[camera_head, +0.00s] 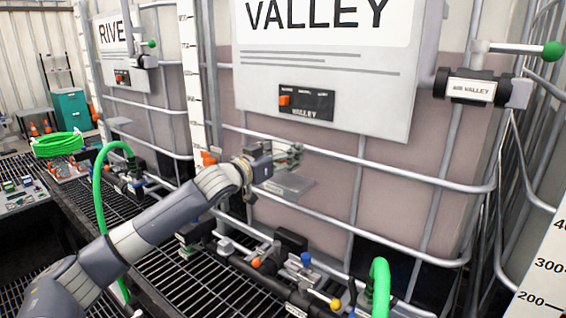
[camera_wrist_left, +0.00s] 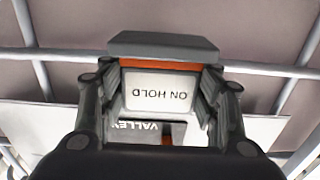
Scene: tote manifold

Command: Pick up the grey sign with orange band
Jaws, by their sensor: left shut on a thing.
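The grey sign with the orange band shows in the left wrist view, where its white face (camera_wrist_left: 160,92) reads "ON HOLD" upside down. The orange band (camera_wrist_left: 185,70) runs along the edge of that face, with a grey bar beyond it. My left gripper (camera_head: 293,153) is shut on the sign, with one finger at each side of it in the left wrist view (camera_wrist_left: 160,105). In the head view the gripper is in front of the Valley tote (camera_head: 335,195), and the sign is hard to make out there. My right gripper is not in view.
A grey ledge (camera_head: 288,185) is just below the gripper. The Valley board (camera_head: 330,85) hangs above it. Metal cage bars (camera_head: 400,178) cross the tote. Valves and pipes (camera_head: 285,265) and a green hose (camera_head: 98,190) are below and left, over black grating (camera_head: 190,285).

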